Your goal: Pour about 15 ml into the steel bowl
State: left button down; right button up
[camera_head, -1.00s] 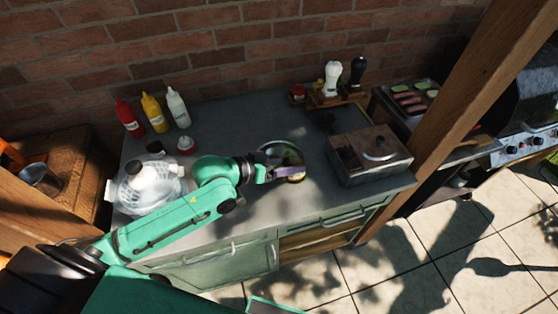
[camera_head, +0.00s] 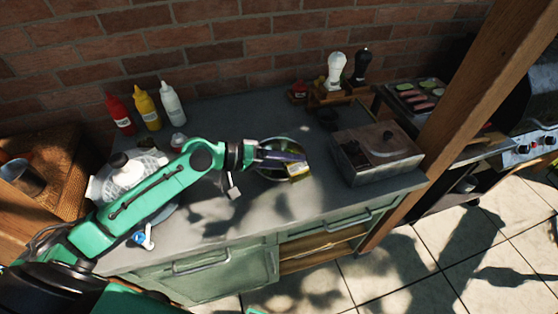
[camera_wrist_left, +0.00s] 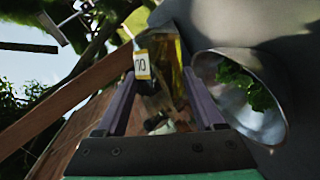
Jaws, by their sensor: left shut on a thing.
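My left gripper (camera_head: 290,158) is shut on a glass bottle (camera_head: 299,171) of yellowish liquid with a pale label. The bottle also shows between the fingers in the left wrist view (camera_wrist_left: 172,62), where it looks tipped well over from upright. The steel bowl (camera_head: 262,174) stands on the counter below the gripper and bottle, which hide part of it. In the left wrist view the bowl (camera_wrist_left: 273,128) is to the right of the bottle and holds green leaves (camera_wrist_left: 245,88). I cannot make out a stream of liquid. My right gripper is not in view.
A metal box with a lid (camera_head: 372,155) stands right of the bowl. A condiment rack (camera_head: 335,97) is behind it. Red (camera_head: 121,115), yellow (camera_head: 147,108) and white (camera_head: 172,105) squeeze bottles stand at the back left. The counter front (camera_head: 245,215) is clear.

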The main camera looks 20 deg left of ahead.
pick_arm(q)
jog(key=shift+f+n+h+b, duration=0.2)
jog(key=shift+n+h+b, duration=0.1)
jog(key=shift+n+b, duration=0.3)
jog(key=shift+g, duration=0.3)
jog(key=shift+f+n+h, duration=0.15)
jog(key=shift+n+h, duration=0.35)
jog(key=shift+n, duration=0.2)
jog(key=shift+w, duration=0.1)
jog(key=shift+a+r, duration=0.1)
jog(key=shift+r, duration=0.15)
jog(key=shift+n, duration=0.3)
jog(key=shift+f, duration=0.2)
jog(key=shift+r, duration=0.1)
dwell(0.9)
